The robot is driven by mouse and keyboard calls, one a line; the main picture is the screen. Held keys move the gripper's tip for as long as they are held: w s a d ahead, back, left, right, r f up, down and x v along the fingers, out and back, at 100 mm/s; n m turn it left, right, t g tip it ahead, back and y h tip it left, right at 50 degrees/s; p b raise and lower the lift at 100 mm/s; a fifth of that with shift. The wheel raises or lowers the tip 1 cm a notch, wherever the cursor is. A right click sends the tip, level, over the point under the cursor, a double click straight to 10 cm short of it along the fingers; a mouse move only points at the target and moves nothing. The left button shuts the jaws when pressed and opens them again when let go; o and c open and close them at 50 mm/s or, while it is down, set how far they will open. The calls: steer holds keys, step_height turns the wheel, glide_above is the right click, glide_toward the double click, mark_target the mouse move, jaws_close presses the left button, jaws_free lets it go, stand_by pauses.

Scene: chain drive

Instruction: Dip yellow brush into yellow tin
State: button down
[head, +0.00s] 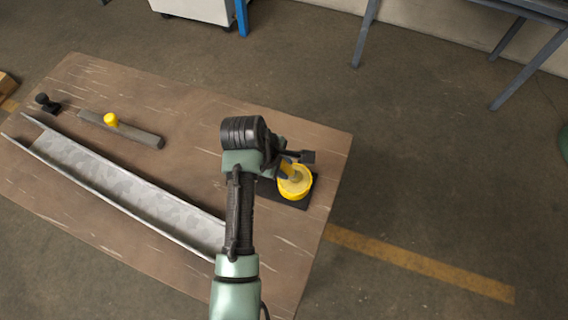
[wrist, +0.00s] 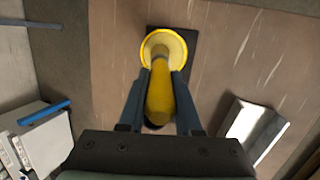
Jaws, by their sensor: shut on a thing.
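The yellow brush (wrist: 158,100) is held between the two fingers of my gripper (wrist: 161,76) in the wrist view. Its far end overlaps the round opening of the yellow tin (wrist: 149,42). I cannot tell how deep the brush end reaches. In the head view the yellow tin (head: 297,188) stands near the right end of the table, with my gripper (head: 288,168) right over it. My gripper and arm hide most of the brush there.
The tin stands on a black mat (head: 302,203) on the brown table (head: 190,120). A long metal channel (head: 120,185) lies along the table's front. A grey bar (head: 140,132) with a yellow knob (head: 111,119) and a black knobbed piece (head: 46,102) lie at the left.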

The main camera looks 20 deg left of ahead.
stand_by(0.4)
step_height(320, 180, up, 7)
steer(key=p, duration=0.8)
stand_by(0.8)
